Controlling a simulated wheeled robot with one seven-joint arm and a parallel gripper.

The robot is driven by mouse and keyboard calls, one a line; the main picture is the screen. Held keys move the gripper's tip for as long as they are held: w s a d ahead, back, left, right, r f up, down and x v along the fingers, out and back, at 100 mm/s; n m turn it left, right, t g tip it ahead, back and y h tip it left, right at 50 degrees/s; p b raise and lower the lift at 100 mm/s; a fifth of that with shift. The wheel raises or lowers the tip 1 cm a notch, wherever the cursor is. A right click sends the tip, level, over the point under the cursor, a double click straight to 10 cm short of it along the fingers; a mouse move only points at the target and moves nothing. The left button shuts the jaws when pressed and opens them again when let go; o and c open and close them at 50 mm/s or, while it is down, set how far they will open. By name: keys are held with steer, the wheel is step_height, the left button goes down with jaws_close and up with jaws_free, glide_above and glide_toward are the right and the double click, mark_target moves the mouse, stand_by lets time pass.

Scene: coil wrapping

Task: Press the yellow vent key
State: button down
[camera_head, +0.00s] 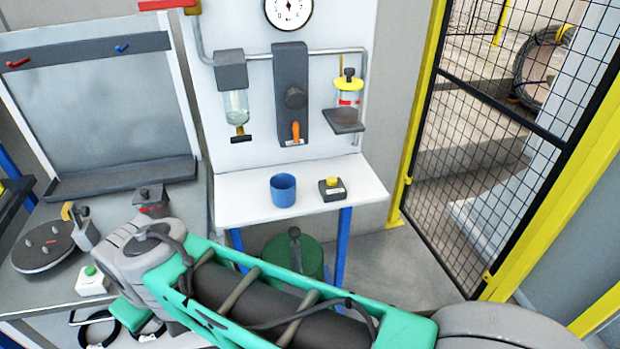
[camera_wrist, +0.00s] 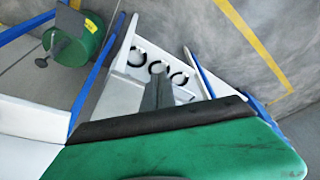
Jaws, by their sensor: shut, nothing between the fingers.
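A small dark box with a yellow key (camera_head: 332,181) on top sits on the white shelf (camera_head: 240,200), right of the blue cup, in the head view. The key shows from above and nothing covers it. My gripper (camera_wrist: 157,88) shows in the wrist view as a narrow grey shape pointing down past the shelves. It is shut and empty. In the head view its fingers are hidden behind my arm, which crosses the lower middle, left of and below the key. The gripper is apart from the key. The key cannot be made out in the wrist view.
A blue cup (camera_head: 283,189) stands beside the key box. Above hang a clear bowl (camera_head: 236,103), a grey panel with an orange lever (camera_head: 295,131), and a red-banded bowl (camera_head: 348,97). A mesh fence (camera_head: 500,110) is at right.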

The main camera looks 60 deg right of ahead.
steer(key=w+d+r+m+h, duration=0.2)
steer(key=w+d+m, duration=0.15)
steer(key=d, duration=0.35)
steer(key=w+d+r+m+h, duration=0.1)
steer(key=w+d+r+m, duration=0.15)
steer(key=d+m, duration=0.35)
step_height(320, 180, up, 10)
steer(key=m+g+h+b, duration=0.2)
steer(key=m+g+h, duration=0.35)
steer(key=m, duration=1.45)
glide_above(329, 181)
steer(key=shift+s+f+h, duration=0.1)
steer(key=shift+h, duration=0.15)
steer(key=shift+f, duration=0.1)
step_height(329, 181, down, 8)
steer(key=b, duration=0.5)
steer(key=shift+f, duration=0.2)
steer(key=shift+f+b, duration=0.15)
steer(key=shift+b, duration=0.25)
